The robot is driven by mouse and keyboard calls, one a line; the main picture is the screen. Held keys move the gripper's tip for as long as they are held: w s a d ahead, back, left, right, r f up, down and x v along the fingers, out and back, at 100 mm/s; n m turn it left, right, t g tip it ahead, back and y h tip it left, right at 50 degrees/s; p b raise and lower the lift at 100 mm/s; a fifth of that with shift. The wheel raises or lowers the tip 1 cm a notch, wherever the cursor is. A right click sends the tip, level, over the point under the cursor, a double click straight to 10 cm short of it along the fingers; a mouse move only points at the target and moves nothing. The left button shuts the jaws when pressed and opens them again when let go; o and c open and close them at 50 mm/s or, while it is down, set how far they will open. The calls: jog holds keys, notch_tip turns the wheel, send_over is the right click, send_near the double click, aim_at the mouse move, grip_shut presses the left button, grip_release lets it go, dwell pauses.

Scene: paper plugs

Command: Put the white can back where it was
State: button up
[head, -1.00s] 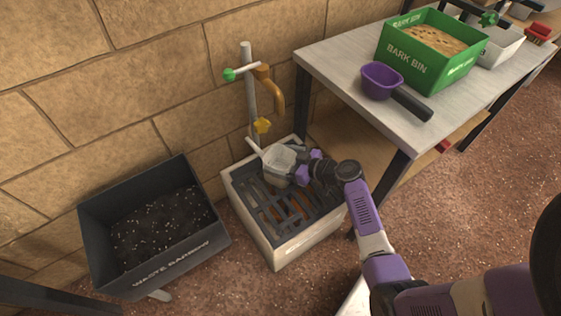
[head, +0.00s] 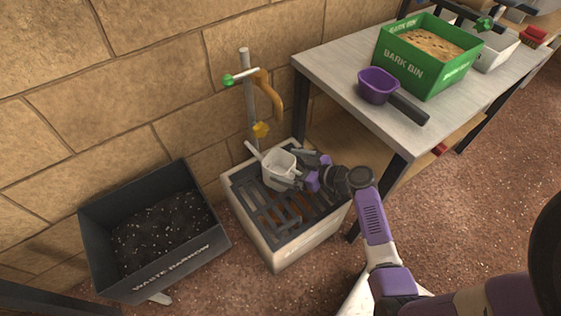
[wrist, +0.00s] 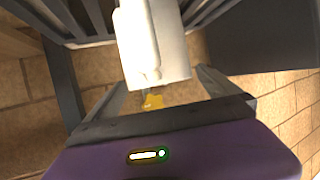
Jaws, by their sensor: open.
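The white can (head: 279,171), with a long pale spout or handle pointing up and left, stands on the dark grate of the drain basin (head: 294,253) below the tap (head: 268,92). In the wrist view the white can (wrist: 165,40) shows at the top middle, beyond the purple palm. My gripper (head: 301,170) is at the can's right side. Its jaws are open, with the fingers (wrist: 158,88) spread to either side of the can's near end. I cannot tell whether either finger touches it.
A black waste barrow (head: 190,255) with dark soil stands left of the basin. The grey table (head: 335,65) at right holds a green bark bin (head: 432,72) and a purple scoop (head: 377,86). The brick wall is close behind the basin.

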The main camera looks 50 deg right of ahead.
jog(key=p+v, duration=0.1)
jog(key=v, duration=0.7)
jog(key=shift+s, duration=0.1)
dwell(0.4)
